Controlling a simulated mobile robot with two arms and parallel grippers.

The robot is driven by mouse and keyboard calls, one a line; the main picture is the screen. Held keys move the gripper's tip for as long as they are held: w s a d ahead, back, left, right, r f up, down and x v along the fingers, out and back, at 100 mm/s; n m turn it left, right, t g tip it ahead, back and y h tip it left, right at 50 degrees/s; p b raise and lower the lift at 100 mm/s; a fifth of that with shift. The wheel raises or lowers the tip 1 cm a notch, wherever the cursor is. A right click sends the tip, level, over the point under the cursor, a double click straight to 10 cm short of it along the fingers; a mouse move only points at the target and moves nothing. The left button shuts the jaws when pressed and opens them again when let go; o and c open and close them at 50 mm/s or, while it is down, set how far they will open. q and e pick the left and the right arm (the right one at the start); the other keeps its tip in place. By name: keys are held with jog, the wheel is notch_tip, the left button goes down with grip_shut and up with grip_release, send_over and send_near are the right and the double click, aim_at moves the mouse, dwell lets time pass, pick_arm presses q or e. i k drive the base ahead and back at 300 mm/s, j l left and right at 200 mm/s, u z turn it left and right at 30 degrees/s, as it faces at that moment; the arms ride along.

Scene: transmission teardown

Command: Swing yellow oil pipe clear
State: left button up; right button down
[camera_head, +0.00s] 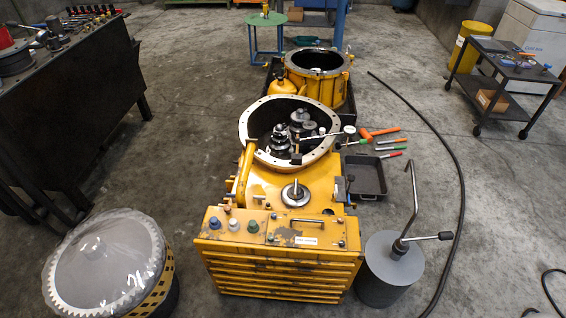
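The yellow transmission housing (318,183) stands in the middle of the floor, its round flanged opening facing up with dark gears (296,130) inside. A yellow pipe (243,172), which looks like the oil pipe, runs along the left side of the housing from near the flange down toward the front. It lies close against the housing; whether its ends are fastened cannot be made out. Neither of my grippers shows in the head view.
A grey drum with a bent rod (388,270) is at right, a plastic-covered gear (105,262) at left. A tray (365,177), tools and a black hose (458,180) lie right. Floor left of the pipe is clear.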

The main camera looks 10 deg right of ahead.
aim_at(252, 146)
jog(key=i+j, duration=0.3)
jog(key=j, duration=0.15)
jog(key=i+j+z, duration=0.1)
jog(key=i+j, duration=0.25)
